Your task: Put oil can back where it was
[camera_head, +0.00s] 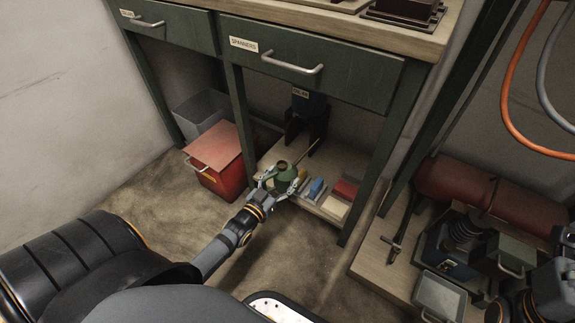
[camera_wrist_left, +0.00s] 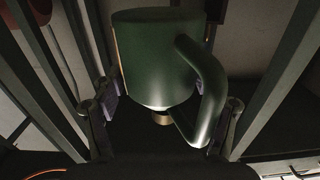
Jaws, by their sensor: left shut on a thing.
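The green oil can (camera_head: 286,173) is in my left gripper (camera_head: 278,183), at the front left of the workbench's low shelf (camera_head: 270,159). I cannot tell whether its base touches the shelf. A thin spout or rod shows behind it, towards the upper right. In the left wrist view the dark green can body (camera_wrist_left: 155,60), with its curved handle (camera_wrist_left: 208,85) on the right, sits between the two fingers of my left gripper (camera_wrist_left: 165,112). The fingers are shut on it. My right gripper is not in view.
A red bin (camera_head: 218,181) with a pinkish lid and a grey bin (camera_head: 203,112) stand left of the shelf. Small coloured boxes (camera_head: 316,188) lie right of the can. A dark stand (camera_head: 306,117) is behind. Drawers (camera_head: 310,62) overhang the shelf; a green leg (camera_head: 371,185) bounds it.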

